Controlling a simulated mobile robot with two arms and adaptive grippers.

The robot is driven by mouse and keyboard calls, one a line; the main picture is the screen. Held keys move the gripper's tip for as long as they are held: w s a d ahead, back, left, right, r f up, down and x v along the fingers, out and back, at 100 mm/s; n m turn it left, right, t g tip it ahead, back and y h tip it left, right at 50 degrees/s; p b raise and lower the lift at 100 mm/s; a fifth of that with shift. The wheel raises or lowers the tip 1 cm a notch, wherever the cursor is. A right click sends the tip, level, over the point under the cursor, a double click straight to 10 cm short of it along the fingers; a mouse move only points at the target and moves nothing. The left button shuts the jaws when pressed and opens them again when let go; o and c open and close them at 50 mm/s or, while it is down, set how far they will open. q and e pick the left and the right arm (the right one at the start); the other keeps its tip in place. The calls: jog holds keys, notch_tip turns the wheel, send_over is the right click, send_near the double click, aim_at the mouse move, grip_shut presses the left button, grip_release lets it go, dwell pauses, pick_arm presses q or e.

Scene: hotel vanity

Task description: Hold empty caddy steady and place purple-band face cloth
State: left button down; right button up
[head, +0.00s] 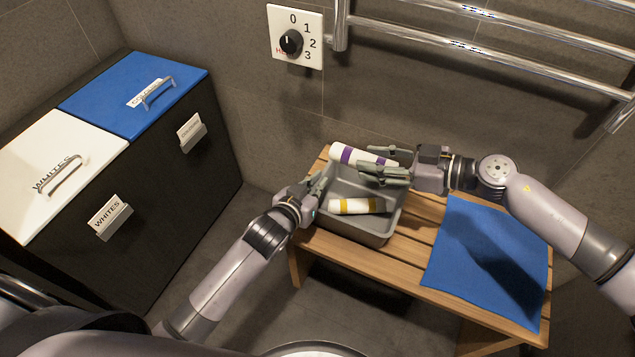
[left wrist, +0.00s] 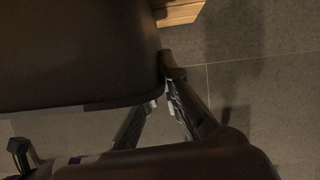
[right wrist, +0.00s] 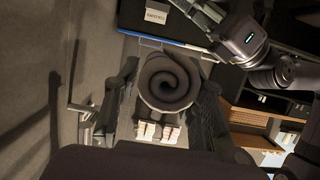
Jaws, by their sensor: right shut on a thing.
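The grey caddy (head: 372,235) stands on the slatted bench and is not empty: a white rolled cloth with a yellow band (head: 349,206) lies in it. My right gripper (head: 385,161) is shut on the white rolled cloth with a purple band (head: 347,154), over the caddy's far side. The held roll's spiral end (right wrist: 170,80) shows between the fingers in the right wrist view. My left gripper (head: 314,186) is at the caddy's left wall. In the left wrist view the dark caddy side (left wrist: 80,50) hides part of its fingertips, so its grip is unclear.
A blue towel (head: 485,260) lies on the right part of the wooden bench (head: 405,263). A hamper with a white lid (head: 75,150) and a blue lid (head: 130,105) stands left. A metal towel rail (head: 480,55) and a dial (head: 291,42) are on the back wall.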

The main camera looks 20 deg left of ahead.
aim_at(366, 204)
jog(key=shift+f, duration=0.15)
jog(key=shift+f, duration=6.05)
jog(key=o, duration=1.1)
jog(key=shift+r, duration=0.1)
notch_tip(366, 204, up, 10)
jog(key=shift+f, duration=0.1)
